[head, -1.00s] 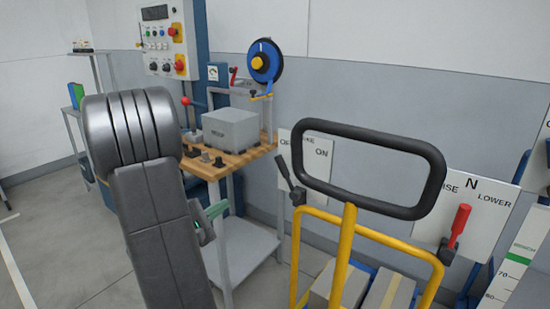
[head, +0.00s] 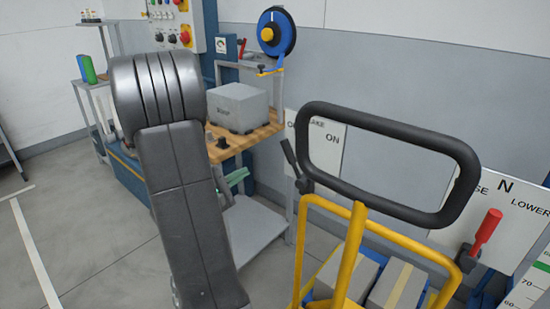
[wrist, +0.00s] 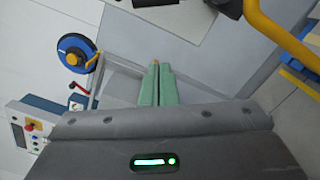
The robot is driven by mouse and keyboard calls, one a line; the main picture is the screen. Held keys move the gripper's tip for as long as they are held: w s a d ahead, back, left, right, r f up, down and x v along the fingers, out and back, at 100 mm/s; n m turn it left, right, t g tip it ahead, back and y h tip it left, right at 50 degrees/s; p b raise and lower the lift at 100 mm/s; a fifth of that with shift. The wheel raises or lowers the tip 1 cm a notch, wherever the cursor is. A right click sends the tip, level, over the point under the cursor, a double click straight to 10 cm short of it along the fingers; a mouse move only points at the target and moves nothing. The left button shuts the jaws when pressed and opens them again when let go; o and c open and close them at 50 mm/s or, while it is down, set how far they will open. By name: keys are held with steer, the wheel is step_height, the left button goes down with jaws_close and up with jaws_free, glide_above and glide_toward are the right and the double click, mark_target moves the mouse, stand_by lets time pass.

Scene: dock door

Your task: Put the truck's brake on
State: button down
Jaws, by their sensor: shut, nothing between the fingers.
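The truck is a yellow frame (head: 345,255) with a black loop handle (head: 390,208), at the right of the head view. Its brake lever (head: 291,160) is a short black lever on the left of the frame. The lever leans up and left, towards the OFF side of the brake sign (head: 328,150), which is partly covered by lever and handle. My gripper (head: 237,178) has green fingers and is left of the lever, apart from it, partly hidden by my arm. In the wrist view the fingers (wrist: 158,85) are together and empty.
A red lever (head: 484,232) with a RAISE/N/LOWER sign (head: 518,205) is right of the handle. Boxes (head: 398,285) lie low on the truck. A wooden bench (head: 262,132) with a grey box (head: 238,107) stands behind my gripper. Floor at the left is open.

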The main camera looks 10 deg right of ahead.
mark_target(293, 158)
steer(key=w+d+r+p, duration=0.1)
steer(key=w+d+r, duration=0.1)
steer(key=d, duration=0.8)
steer(key=shift+w+d+r, duration=0.15)
steer(key=shift+w+d, duration=0.1)
steer(key=shift+w, duration=0.4)
steer(key=shift+b, duration=0.5)
